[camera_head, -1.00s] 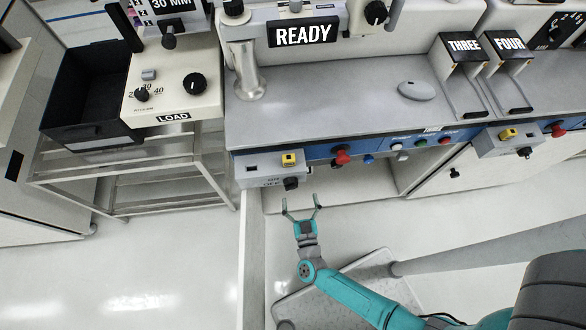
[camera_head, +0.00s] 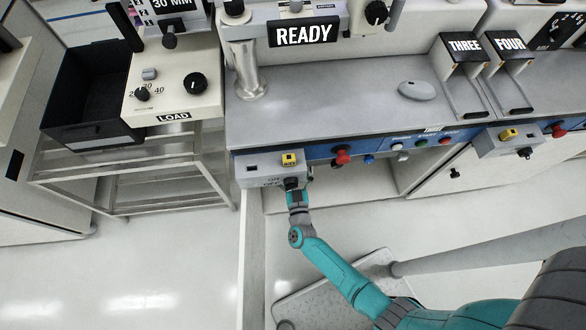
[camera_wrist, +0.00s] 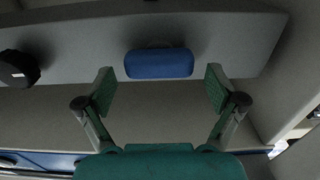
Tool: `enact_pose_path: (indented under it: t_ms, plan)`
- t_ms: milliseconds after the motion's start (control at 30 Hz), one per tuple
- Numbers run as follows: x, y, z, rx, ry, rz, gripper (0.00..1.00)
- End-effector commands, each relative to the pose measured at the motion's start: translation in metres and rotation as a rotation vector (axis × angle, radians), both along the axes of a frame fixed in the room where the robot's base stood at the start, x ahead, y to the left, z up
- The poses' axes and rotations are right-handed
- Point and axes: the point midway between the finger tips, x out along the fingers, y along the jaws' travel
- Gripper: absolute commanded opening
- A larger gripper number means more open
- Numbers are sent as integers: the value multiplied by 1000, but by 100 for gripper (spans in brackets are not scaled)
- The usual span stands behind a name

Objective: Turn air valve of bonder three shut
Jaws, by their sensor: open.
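A grey box (camera_head: 270,170) with a yellow tag (camera_head: 289,159) hangs under the left end of the bench front. I cannot make out the blue handle in the head view. My gripper (camera_head: 299,181) is at the box's lower right edge. In the wrist view my gripper (camera_wrist: 160,80) is open, one finger on each side of the blue handle, with gaps on both sides.
The blue bench front (camera_head: 380,150) carries a red knob (camera_head: 342,157) and several buttons. A similar grey box (camera_head: 510,140) hangs to the right. THREE (camera_head: 464,45) and FOUR (camera_head: 508,44) signs stand on the bench. A wire-frame cart (camera_head: 150,175) stands left. The floor (camera_head: 130,260) is clear.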

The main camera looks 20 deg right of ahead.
Motion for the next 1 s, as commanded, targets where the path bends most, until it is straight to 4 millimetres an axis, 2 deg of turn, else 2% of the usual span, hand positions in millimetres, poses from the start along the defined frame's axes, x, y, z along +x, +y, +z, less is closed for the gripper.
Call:
enact_pose_path:
  t_ms: [133,433,467,600,700,1000]
  plan:
    - [9,-4,0,-1,0,-1,94]
    - [11,-4,0,-1,0,0,94]
    - [11,-4,0,-1,0,0,91]
    - [11,-4,0,-1,0,0,56]
    - [11,-4,0,0,0,0,34]
    - [11,-4,0,23,-7,0,34]
